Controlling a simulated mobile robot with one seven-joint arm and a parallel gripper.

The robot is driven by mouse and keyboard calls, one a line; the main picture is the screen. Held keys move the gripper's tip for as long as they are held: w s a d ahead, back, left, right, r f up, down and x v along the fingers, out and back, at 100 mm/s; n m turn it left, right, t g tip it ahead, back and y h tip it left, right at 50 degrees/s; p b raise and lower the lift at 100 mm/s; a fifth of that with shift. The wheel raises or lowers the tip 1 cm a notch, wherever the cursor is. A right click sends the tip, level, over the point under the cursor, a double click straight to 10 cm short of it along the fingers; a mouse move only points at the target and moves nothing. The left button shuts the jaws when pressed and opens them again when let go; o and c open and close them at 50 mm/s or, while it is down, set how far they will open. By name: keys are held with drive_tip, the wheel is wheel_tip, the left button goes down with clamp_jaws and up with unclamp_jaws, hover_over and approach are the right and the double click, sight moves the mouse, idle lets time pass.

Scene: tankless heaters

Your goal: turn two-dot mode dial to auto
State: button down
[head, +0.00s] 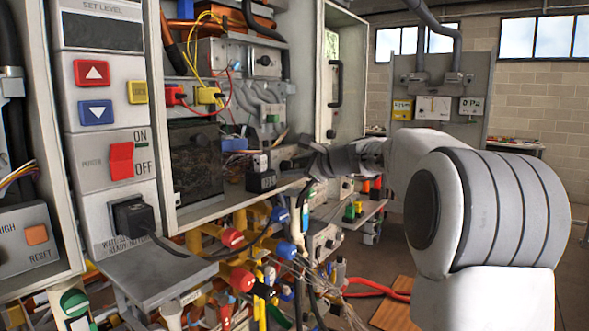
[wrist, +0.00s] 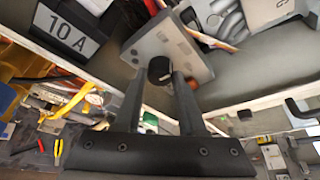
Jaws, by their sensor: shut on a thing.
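The mode dial (wrist: 160,68) is a small dark round knob on a light grey plate (wrist: 172,42) in the wrist view. My gripper (wrist: 160,80) is shut on the dial, with one finger on each side of it. In the head view my gripper (head: 314,162) reaches left into the open heater cabinet (head: 196,216), near its lower front edge. The dial is hidden there behind the gripper.
A black box marked 10 A (wrist: 68,28) is left of the plate; it also shows in the head view (head: 262,180). Coloured valves and pipes (head: 240,278) crowd below the cabinet. A left panel has a red power switch (head: 121,160). Open floor lies at right.

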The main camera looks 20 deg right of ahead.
drive_tip(key=shift+c, duration=2.4)
unclamp_jaws()
drive_tip(key=shift+s, duration=0.1)
drive_tip(key=v, duration=1.7)
drive_tip(key=shift+s, duration=0.1)
